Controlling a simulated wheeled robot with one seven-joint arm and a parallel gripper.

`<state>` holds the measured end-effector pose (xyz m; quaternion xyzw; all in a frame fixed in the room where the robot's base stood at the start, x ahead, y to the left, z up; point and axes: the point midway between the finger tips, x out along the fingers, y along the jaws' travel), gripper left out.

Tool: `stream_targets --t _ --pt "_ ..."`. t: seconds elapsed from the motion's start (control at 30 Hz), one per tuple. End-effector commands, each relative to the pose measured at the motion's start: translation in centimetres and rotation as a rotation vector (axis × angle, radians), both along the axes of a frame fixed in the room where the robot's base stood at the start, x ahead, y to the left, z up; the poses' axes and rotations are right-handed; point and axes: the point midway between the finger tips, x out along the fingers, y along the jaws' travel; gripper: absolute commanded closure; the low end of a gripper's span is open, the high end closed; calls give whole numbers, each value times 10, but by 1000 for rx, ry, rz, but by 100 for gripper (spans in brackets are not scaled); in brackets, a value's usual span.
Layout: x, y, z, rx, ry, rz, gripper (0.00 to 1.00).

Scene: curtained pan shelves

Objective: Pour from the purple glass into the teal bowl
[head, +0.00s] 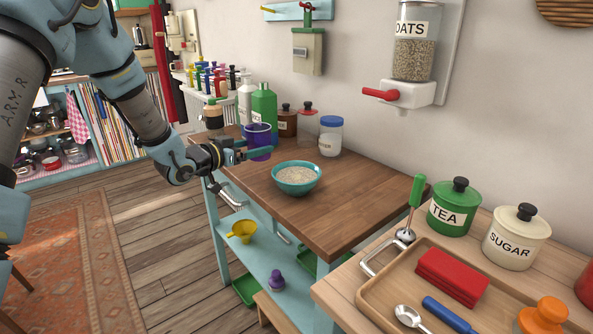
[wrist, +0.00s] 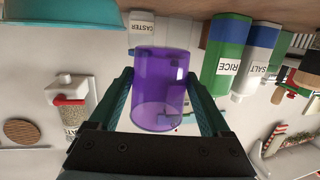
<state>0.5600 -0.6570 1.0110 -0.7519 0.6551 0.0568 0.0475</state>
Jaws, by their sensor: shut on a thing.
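The purple glass (head: 259,137) is see-through and looks roughly upright at the left end of the wooden table. My gripper (head: 243,152) is shut on it from the left. In the wrist view, which looks upside down, the purple glass (wrist: 160,90) sits between the two fingers of my gripper (wrist: 162,100). No contents show clearly in it. Whether its base touches the table, I cannot tell. The teal bowl (head: 297,188) stands on the table to the right and nearer, apart from the glass, with pale grainy stuff inside. Its teal side (wrist: 60,15) shows at the wrist view's top left.
Behind the glass stand a green bottle (head: 264,102), a white bottle (head: 246,98), a brown jar (head: 287,122) and a blue-lidded jar (head: 331,137). An oats dispenser (head: 416,45) hangs on the wall. The wooden table (head: 350,205) is clear right of the bowl.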

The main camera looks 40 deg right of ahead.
Motion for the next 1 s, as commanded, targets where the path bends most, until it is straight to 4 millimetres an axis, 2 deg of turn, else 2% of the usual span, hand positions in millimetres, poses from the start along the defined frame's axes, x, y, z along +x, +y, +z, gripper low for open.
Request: stream_targets --t 0.27,0.6,1.0 --pt "0 0 5 -1 -2 1 100" --pt "0 0 31 -1 -2 1 100" --pt "-1 -1 30 0 -2 0 100"
